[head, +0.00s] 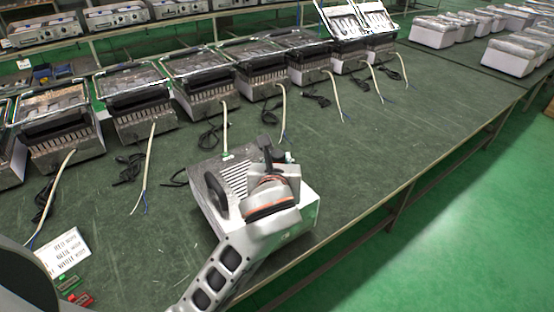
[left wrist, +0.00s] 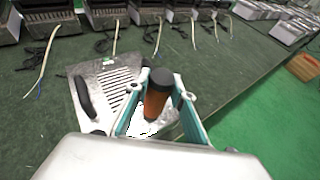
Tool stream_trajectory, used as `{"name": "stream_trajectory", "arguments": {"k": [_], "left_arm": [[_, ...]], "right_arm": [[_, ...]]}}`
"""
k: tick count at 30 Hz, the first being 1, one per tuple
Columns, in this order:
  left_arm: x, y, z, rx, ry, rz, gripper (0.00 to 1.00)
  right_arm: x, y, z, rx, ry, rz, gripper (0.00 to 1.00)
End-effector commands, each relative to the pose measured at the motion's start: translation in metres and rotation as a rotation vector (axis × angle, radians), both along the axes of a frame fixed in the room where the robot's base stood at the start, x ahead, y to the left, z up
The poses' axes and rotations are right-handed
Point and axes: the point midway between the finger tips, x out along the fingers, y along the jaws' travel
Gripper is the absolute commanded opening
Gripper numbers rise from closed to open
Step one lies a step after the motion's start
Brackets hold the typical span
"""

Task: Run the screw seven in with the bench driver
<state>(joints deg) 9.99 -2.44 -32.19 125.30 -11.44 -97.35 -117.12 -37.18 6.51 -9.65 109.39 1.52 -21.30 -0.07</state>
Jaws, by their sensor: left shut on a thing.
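My left gripper (head: 274,155) reaches over a metal unit (head: 307,212) near the bench's front edge. In the left wrist view, the gripper (left wrist: 160,92) is shut on an orange-and-black driver (left wrist: 156,103), with one teal finger on each side. The driver's black end points away from the wrist; its other end is hidden. The unit shows in the left wrist view (left wrist: 88,73) too, with a slotted plate and a black handle (head: 216,195) on its left. I cannot make out screw seven. My right gripper is not in view.
A row of similar slotted units (head: 205,80) with loose cables stands behind. A white label card (head: 62,252) lies at the left, with small red and green pieces (head: 80,299) near it. The green bench top (head: 400,140) is clear to the right.

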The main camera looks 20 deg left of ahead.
Motion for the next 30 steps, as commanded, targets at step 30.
{"name": "stream_trajectory", "arguments": {"k": [30], "left_arm": [[0.0, 0.0, -0.051, 0.0, -0.002, 0.0, 0.0]], "right_arm": [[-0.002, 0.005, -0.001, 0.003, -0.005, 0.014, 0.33]]}}
